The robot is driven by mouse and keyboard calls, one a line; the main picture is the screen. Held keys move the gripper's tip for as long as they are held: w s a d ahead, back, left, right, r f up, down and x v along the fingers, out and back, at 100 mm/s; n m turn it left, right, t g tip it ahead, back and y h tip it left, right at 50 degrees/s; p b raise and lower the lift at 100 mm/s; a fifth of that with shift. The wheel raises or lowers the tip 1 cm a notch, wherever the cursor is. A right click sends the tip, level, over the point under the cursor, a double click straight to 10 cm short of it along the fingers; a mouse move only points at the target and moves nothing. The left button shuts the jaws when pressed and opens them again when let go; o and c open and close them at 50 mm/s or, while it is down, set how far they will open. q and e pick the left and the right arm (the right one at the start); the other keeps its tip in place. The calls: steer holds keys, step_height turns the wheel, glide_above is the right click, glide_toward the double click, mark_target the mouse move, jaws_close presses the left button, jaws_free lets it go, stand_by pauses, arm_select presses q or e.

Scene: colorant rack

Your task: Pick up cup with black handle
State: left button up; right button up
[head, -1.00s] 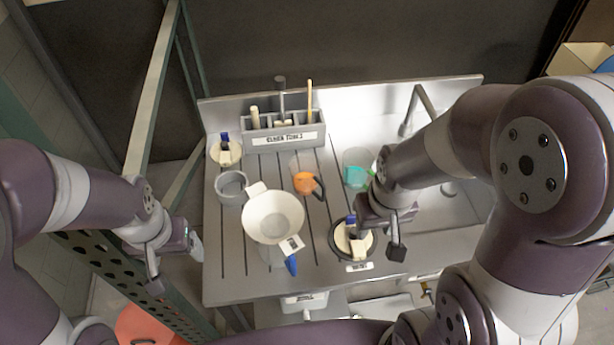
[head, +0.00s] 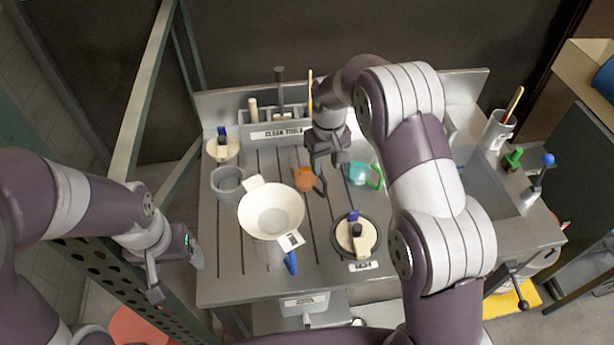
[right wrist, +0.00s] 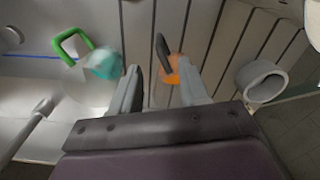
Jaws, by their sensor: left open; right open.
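The cup with the black handle (head: 305,180) holds orange colorant and stands on the grooved metal counter. In the right wrist view its orange body (right wrist: 172,70) and black handle (right wrist: 162,50) show between and beyond the fingertips. My right gripper (head: 328,170) is open, just above and beside this cup on its handle side; contact cannot be told. In the right wrist view the open fingers of this gripper (right wrist: 160,85) point toward the cup. My left gripper (head: 176,262) is open and empty, left of the counter near the green frame.
A teal cup with a green handle (head: 358,174) stands close on the right. A large white funnel bowl (head: 270,211), a grey bowl (head: 228,181) and a round dish with a brush (head: 342,240) stand nearby. The tool rack (head: 262,131) is behind.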

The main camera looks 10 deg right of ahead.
mark_target(324, 197)
steer(key=shift+w+r, duration=0.15)
steer(key=shift+r, duration=0.45)
steer(key=f+p, duration=0.1)
steer(key=f, duration=0.3)
steer(key=f+p, duration=0.2)
steer(key=f, duration=0.1)
steer(key=s+f+p, duration=0.1)
steer(key=f, duration=0.3)
steer(key=shift+f+p, duration=0.3)
steer(key=shift+p, duration=0.05)
steer(key=shift+w+f, duration=0.1)
steer(key=shift+f, duration=0.25)
steer(key=shift+w+f, duration=0.1)
steer(key=shift+f, duration=0.05)
jaws_close()
